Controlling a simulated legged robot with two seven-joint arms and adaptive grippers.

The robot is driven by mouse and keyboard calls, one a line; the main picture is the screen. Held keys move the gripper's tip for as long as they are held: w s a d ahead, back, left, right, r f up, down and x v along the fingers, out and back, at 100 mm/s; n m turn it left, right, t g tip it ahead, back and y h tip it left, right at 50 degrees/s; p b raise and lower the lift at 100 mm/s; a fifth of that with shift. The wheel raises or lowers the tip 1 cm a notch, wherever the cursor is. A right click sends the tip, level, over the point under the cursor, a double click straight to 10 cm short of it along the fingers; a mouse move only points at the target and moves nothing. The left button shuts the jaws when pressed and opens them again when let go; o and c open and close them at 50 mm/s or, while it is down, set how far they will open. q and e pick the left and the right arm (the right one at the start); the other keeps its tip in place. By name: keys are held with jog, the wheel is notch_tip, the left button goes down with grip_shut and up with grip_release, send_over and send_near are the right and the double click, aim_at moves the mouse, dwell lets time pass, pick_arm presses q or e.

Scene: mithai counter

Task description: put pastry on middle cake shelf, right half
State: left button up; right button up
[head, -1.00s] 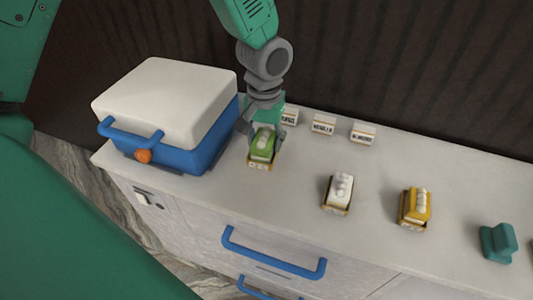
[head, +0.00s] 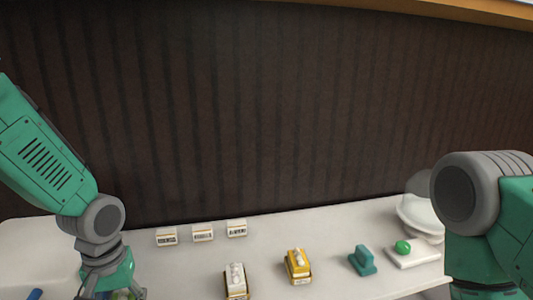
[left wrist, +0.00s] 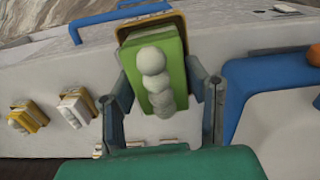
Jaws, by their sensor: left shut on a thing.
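A green pastry (left wrist: 174,62) with a row of white balls on top sits in a gold-edged base. In the left wrist view it lies between the two fingers of my left gripper (left wrist: 160,80), which is shut on its sides. I cannot make out the cake shelf; a wooden edge (head: 460,10) shows at the top right.
On the counter (head: 190,275) stand a white pastry (head: 236,283), a yellow pastry (head: 297,265), a teal block (head: 362,261) and a white scale-like object (head: 415,257) with a green item. Several label cards (head: 203,233) line the back. A blue-handled box (left wrist: 275,78) is close by.

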pick_arm(q)
jog(key=s+d, duration=0.1)
jog(key=s+d+f+m, duration=0.1)
jog(key=s, duration=0.1)
jog(key=shift+d, duration=0.2)
notch_tip(320, 180, down, 11)
jog(key=s+d+m+b, duration=0.2)
jog(key=b, duration=0.6)
jog(key=shift+d+f+b, duration=0.15)
jog(key=shift+d+b, duration=0.1)
jog(key=shift+b, duration=0.1)
pick_arm(e)
notch_tip(320, 180, down, 9)
jog(key=d, duration=0.1)
jog(key=shift+s, duration=0.2)
pick_arm(q)
jog(key=shift+s+a, duration=0.1)
jog(key=shift+a, duration=0.05)
pick_arm(e)
jog(key=shift+a+r, duration=0.1)
jog(key=shift+a, duration=0.1)
jog(key=shift+c, duration=0.7)
pick_arm(q)
jog(key=shift+a+f, duration=0.1)
jog(key=shift+a, duration=0.1)
pick_arm(e)
jog(key=shift+r, duration=0.1)
